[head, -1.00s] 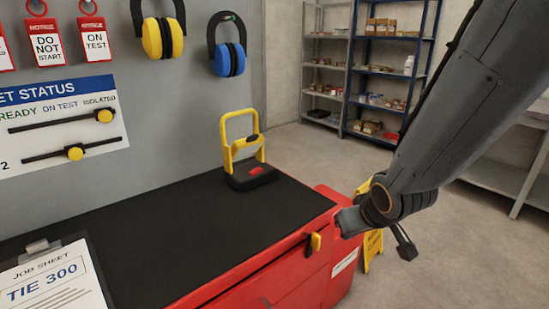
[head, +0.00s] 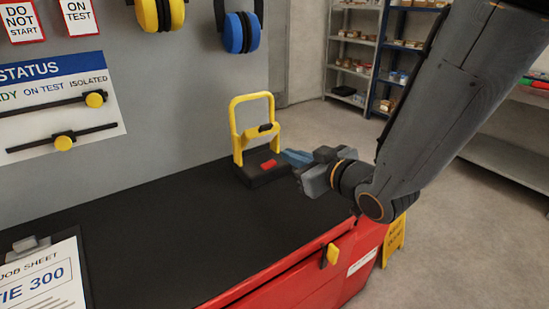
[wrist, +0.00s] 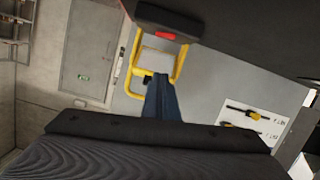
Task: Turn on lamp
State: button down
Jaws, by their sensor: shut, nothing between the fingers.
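The lamp has a black base (head: 262,172), an upright yellow frame (head: 236,125) and a red switch (head: 268,164) on the base. It stands on the black bench top near the back wall. My gripper (head: 288,155) is shut and empty, its blue fingers just right of the lamp base at about switch height. I cannot tell whether they touch it. In the wrist view the lamp appears upside down, with its base (wrist: 165,20) at the top, the switch (wrist: 166,36) below and a pale panel inside the frame. The fingertips (wrist: 158,76) point at the frame there.
The red bench cabinet has a yellow-handled latch (head: 330,255) at its front. A job sheet clipboard (head: 40,275) lies at the left. Blue ear defenders (head: 240,32) hang on the wall behind. A yellow floor sign (head: 395,240) stands beside the cabinet. The middle of the bench is clear.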

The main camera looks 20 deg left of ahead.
jog(key=p, duration=0.2)
send_over(269, 165)
jog(key=s+d, duration=0.1)
jog(key=d, duration=0.1)
notch_tip(269, 165, down, 2)
jog(key=f, duration=0.3)
jog(key=shift+w, duration=0.35)
jog(key=shift+f, duration=0.7)
